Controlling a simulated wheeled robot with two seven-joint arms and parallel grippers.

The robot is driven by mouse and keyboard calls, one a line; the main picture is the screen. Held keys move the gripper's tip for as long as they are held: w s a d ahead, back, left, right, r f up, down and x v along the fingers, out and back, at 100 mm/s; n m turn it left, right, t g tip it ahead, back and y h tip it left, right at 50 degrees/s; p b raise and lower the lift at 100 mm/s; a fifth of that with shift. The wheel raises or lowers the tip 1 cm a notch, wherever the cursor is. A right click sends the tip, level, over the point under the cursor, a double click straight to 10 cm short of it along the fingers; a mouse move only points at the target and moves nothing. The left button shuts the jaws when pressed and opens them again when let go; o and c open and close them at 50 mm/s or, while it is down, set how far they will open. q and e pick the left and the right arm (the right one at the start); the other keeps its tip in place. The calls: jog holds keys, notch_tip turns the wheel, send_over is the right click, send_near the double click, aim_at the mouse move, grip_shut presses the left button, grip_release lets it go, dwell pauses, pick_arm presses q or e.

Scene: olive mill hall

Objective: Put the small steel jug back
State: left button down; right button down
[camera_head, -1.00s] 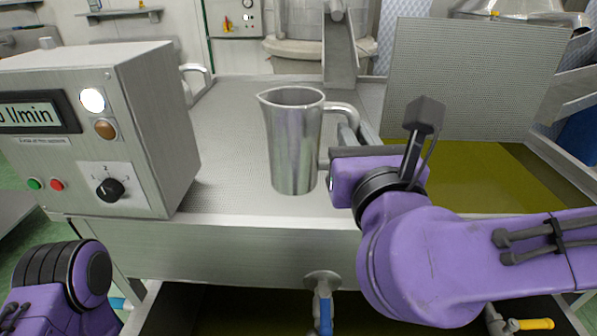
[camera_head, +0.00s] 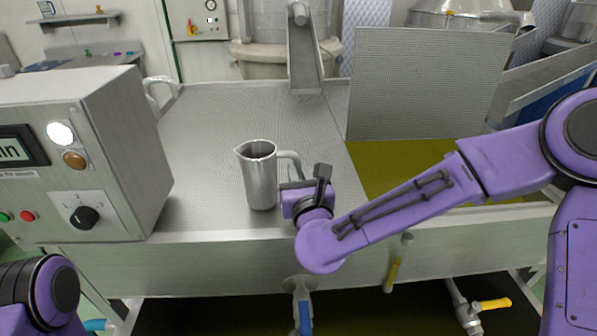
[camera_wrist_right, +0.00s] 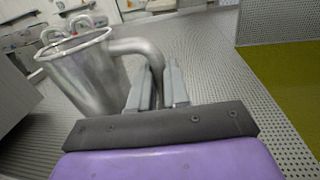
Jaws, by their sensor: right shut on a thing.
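The small steel jug (camera_head: 261,182) is upright over the perforated steel worktop (camera_head: 215,120), right of the control box. I cannot tell whether its base touches the worktop. My right gripper (camera_head: 287,187) is at the jug's right side, shut on its handle. In the right wrist view the jug (camera_wrist_right: 88,78) leans in the picture, and its handle passes down between the two fingers of the gripper (camera_wrist_right: 158,85). Part of my left arm shows at the lower left, but its gripper is out of view.
The grey control box (camera_head: 85,150) stands close on the left, with a curved metal handle (camera_head: 160,92) showing behind it. An upright perforated panel (camera_head: 425,85) and greenish-yellow oil (camera_head: 400,165) lie right of the worktop. A metal chute (camera_head: 304,55) comes down at the back.

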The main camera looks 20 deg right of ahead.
jog(key=shift+f, duration=0.1)
jog(key=shift+s+f+b, duration=0.1)
jog(key=shift+f+b, duration=0.15)
jog(key=shift+b, duration=0.05)
jog(key=c, duration=1.1)
grip_release()
jog(key=shift+r, duration=0.1)
